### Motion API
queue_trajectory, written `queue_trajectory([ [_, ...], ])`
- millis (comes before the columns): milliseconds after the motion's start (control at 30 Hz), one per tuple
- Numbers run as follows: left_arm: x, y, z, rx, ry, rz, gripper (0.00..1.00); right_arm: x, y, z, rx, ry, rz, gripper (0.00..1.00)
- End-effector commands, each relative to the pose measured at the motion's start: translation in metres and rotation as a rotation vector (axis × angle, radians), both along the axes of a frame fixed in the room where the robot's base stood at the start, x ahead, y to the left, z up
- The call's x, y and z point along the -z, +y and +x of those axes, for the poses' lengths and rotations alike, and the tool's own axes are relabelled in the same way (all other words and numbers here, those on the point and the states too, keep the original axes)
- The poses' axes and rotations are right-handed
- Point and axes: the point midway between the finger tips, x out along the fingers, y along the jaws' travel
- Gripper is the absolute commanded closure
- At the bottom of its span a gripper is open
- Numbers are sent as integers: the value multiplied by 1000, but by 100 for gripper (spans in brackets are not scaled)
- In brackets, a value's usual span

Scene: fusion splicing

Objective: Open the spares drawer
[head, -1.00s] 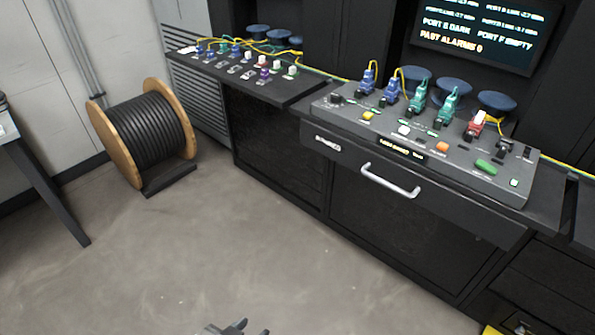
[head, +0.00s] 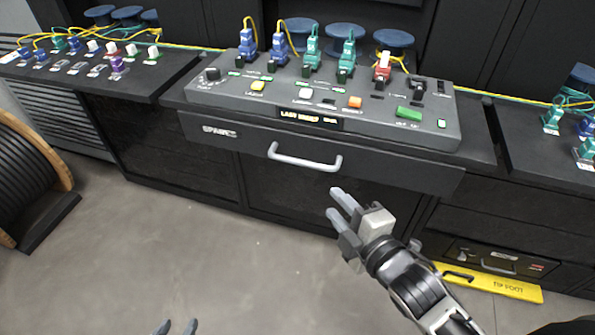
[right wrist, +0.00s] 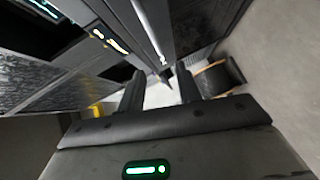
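The spares drawer (head: 380,166) is a wide black front under the console, with a label reading roughly "SPARES" (head: 219,131) at its left. It looks shut. Its pale bar handle (head: 304,160) is in the middle of the front. My right gripper (head: 334,203) is open and empty, below and slightly right of the handle, apart from it. In the right wrist view its two dark fingers (right wrist: 161,90) stand apart with nothing between; a pale bar ahead may be the handle. My left gripper (head: 175,328) is open at the bottom edge, only its fingertips showing.
The grey console (head: 330,110) with plugs and buttons stands above the drawer. A cable spool (head: 30,185) stands at left. A yellow strip (head: 490,283) lies by a low drawer (head: 500,262) at lower right. The floor (head: 190,240) in front is clear.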

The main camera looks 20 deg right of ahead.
Motion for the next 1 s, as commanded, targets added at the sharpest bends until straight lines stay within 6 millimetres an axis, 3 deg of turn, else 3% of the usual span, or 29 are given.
queue_trajectory([
  [267,-1,-1,0,2,-1,-1,64,-3,6,34,-14,-40,-63,66],
  [700,2,0,0,1,1,0,64,12,25,124,-13,-36,-57,66],
  [1000,3,-1,0,1,0,-2,64,18,31,154,-14,-34,-58,66],
])
